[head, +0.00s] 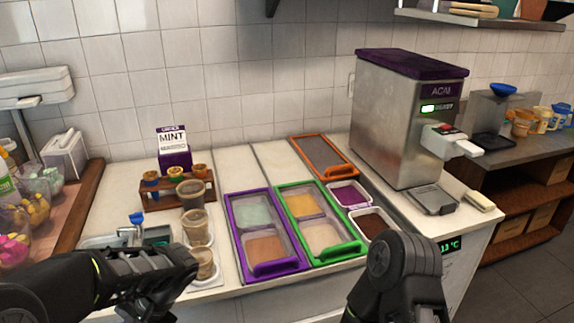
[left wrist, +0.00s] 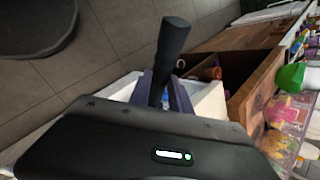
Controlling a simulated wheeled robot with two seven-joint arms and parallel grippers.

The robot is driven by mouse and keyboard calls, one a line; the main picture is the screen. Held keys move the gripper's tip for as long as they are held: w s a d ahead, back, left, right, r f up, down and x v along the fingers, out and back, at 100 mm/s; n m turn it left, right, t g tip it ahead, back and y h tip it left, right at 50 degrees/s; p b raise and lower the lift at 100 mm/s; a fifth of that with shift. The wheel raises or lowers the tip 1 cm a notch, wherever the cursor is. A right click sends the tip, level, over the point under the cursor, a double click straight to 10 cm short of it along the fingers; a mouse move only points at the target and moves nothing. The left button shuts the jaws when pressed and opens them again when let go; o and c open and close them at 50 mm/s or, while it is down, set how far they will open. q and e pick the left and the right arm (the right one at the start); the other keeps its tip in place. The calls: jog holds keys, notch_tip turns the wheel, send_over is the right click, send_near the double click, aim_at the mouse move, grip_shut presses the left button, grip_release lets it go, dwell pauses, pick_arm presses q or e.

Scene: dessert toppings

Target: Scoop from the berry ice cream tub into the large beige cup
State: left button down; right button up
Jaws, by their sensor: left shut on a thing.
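A small white tub (head: 350,195) with deep purple contents, which looks like the berry one, sits on the counter right of the green-rimmed case. Several beige cups stand in a row at the counter's left: a back one (head: 190,193), a middle one (head: 194,228) and a front one (head: 203,263). I cannot tell for sure which is the large one. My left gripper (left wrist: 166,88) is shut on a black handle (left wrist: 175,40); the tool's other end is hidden. In the head view, my left arm is low, left of the front cup. My right gripper is out of view.
Purple-rimmed (head: 233,250) and green-rimmed (head: 285,215) topping cases fill the middle. A white tub of brown contents (head: 372,224) is near the front edge. The acai machine (head: 400,130) blocks the back right.

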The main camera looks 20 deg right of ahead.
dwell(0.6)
pick_arm(q)
notch_tip(320, 180, down, 10)
jog(key=w+n+g+h, duration=0.1)
jog(key=n+g, duration=0.2)
jog(key=n, duration=0.2)
jog(key=shift+w+f+n, duration=0.15)
jog(key=shift+f+n, duration=0.1)
jog(key=shift+n, duration=0.15)
jog(key=shift+d, duration=0.1)
